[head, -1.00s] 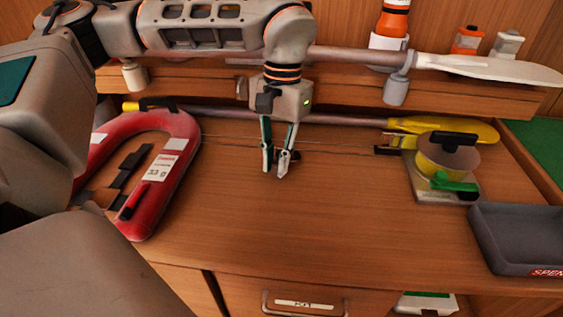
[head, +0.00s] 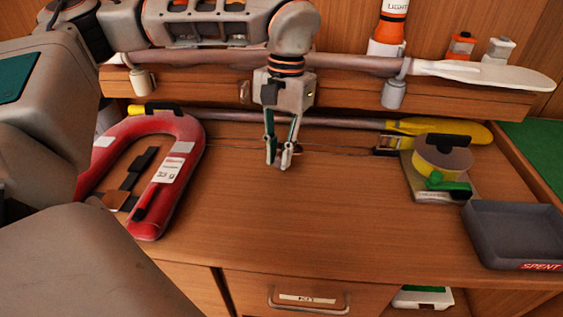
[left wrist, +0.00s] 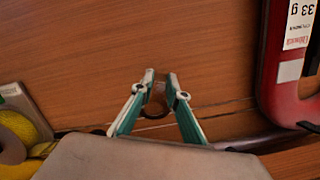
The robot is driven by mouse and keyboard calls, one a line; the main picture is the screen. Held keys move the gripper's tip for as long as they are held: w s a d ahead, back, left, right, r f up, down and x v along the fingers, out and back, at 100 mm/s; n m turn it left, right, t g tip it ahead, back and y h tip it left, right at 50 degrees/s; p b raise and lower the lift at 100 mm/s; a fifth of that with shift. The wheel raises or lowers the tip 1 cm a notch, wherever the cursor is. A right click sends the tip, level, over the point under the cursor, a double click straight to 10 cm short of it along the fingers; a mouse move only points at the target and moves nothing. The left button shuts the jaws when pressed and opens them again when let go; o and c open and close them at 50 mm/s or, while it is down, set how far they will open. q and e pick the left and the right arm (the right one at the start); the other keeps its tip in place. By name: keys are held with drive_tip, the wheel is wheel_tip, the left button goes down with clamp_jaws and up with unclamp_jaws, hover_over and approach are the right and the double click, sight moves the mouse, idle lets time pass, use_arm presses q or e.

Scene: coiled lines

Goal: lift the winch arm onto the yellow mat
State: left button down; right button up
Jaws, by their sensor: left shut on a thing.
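A winch-like reel (head: 443,160) stands at the right of the wooden counter, with a yellow-wrapped drum, a black bar on top and a green lever (head: 449,185). I cannot tell which part is the winch arm, and I see no yellow mat. My left gripper (head: 279,163) is low over the middle of the counter, well left of the reel. It is shut on a small dark curved piece (left wrist: 155,108), mostly hidden between the fingertips in the left wrist view. Part of the reel's yellow winding (left wrist: 22,127) shows there too. My right gripper is out of view.
A red horseshoe float (head: 185,150) lies at the left. A grey tray (head: 515,238) marked SPENT sits at the front right. A yellow-bladed paddle (head: 440,128) lies along the back under a shelf (head: 330,94). The counter's front middle is clear.

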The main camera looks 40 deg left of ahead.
use_arm(q)
drive_tip(key=shift+r+p, duration=0.5)
drive_tip(key=shift+r, duration=0.35)
drive_tip(key=shift+r+p, duration=0.5)
drive_tip(key=shift+r, duration=0.1)
drive_tip(key=shift+r+p, duration=0.3)
drive_tip(key=shift+r, duration=0.05)
drive_tip(key=shift+r+p, duration=0.65)
drive_tip(key=shift+f, duration=0.15)
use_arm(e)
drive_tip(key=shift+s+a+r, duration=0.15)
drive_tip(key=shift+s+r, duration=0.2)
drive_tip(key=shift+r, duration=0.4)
